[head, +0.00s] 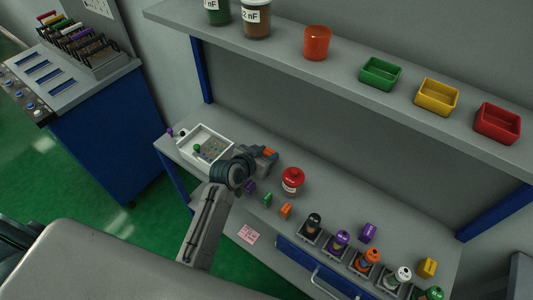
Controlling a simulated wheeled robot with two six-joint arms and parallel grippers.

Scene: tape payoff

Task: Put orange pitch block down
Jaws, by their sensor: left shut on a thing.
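My left gripper (264,157) is over the bench, right of the white tray (227,143), and is shut on an orange block (270,152) that shows at its fingertips. The gripper hides part of this block, and I cannot tell whether it touches the bench. A second orange block (286,210) lies on the bench near the front edge, beside a green block (267,199) and a purple block (250,187). My right gripper is not in view.
A red-lidded jar (292,181) stands close to the right of the gripper. Several coloured spools (313,224) sit in holders along the front, with a purple block (369,232) and a yellow block (428,267) nearby. A shelf (335,75) overhangs the back. The bench's back middle is clear.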

